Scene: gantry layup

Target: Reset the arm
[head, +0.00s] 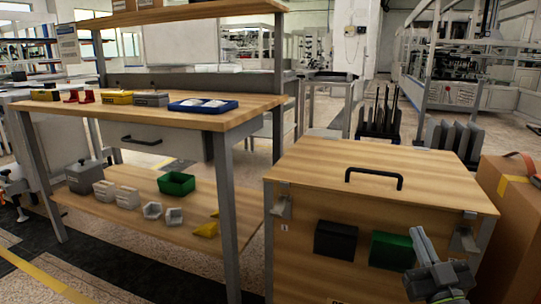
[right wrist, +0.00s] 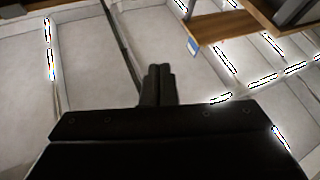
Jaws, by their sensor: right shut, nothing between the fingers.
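My right gripper (head: 419,234) shows at the lower right of the head view, in front of the wooden cabinet. Its grey fingers point up and are shut together with nothing held. In the right wrist view its dark fingers (right wrist: 159,70) are also together and empty, and the camera faces the ceiling and its lights. My left gripper is not in view.
The wooden cabinet (head: 375,170) has a black handle (head: 374,178) on top and black and green bins (head: 391,250) on its front. A workbench (head: 150,115) at left holds small parts and a blue tray (head: 203,105). A cardboard box (head: 515,220) stands at right.

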